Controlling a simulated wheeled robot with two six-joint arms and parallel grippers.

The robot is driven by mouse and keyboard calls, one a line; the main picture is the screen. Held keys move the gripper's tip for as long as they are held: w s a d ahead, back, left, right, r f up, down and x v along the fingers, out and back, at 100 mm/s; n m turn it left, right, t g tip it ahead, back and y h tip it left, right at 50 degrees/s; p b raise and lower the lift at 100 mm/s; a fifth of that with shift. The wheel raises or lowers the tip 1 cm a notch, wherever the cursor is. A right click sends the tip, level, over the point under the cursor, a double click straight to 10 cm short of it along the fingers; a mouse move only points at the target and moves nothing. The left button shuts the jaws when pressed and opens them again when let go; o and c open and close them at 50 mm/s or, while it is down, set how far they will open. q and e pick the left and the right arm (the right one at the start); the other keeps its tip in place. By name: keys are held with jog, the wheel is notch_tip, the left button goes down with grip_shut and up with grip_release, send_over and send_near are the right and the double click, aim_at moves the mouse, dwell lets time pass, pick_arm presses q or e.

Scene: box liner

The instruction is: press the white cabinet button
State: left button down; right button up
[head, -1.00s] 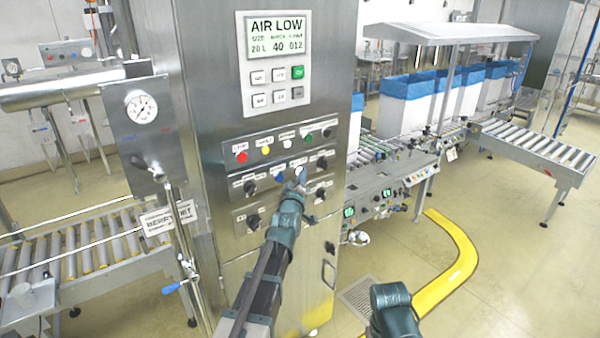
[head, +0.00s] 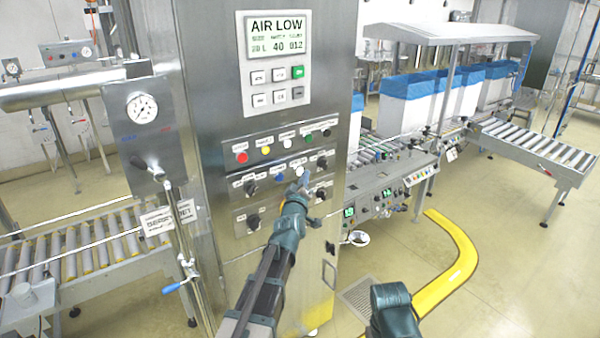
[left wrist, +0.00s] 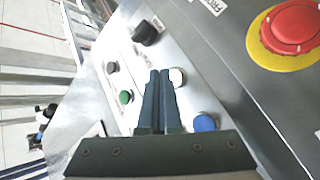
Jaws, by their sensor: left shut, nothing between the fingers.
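The white button (head: 299,171) sits in the lower row of the steel cabinet's control panel, to the right of a blue button (head: 279,177). My left gripper (head: 304,181) is shut and empty, with its fingertips right at the white button's lower right in the head view. In the left wrist view the closed fingertips (left wrist: 160,74) lie just left of the white button (left wrist: 177,77), and the blue button (left wrist: 204,122) is beside the fingers. I cannot tell whether the fingertips touch the white button.
Black knobs (head: 321,163) flank the lower row. A red button (head: 242,157) and others form the row above. A red emergency stop (left wrist: 296,27) on yellow shows in the left wrist view. A display (head: 278,36) reads AIR LOW. Conveyors stand on both sides.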

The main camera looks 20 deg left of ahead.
pick_arm(q)
jog(key=shift+s+d, duration=0.8)
jog(key=shift+d, duration=0.2)
jog(key=shift+s+d, duration=0.75)
jog(key=shift+d, duration=0.2)
jog(key=shift+d, duration=0.1)
jog(key=s+d+f+m+g+h, duration=0.4)
jog(key=s+d+f+m+g, duration=0.15)
jog(key=d+f, duration=0.3)
jog(key=s+d+f+m+g+h, duration=0.35)
jog(key=s+d+f+m, duration=0.3)
jog(key=d, duration=0.35)
jog(key=s+a+f+m+g+y, duration=0.1)
jog(key=s+a+f+g+y, duration=0.1)
jog(key=s, duration=0.9)
jog(key=s+a+f+m+g+y, duration=0.1)
jog(key=s+a+f+g+y, duration=0.2)
jog(key=s, duration=0.8)
notch_tip(320, 180, down, 4)
jog(key=g+y, duration=0.2)
jog(key=g, duration=0.3)
jog(key=shift+m+b, duration=0.35)
jog(key=shift+m, duration=0.05)
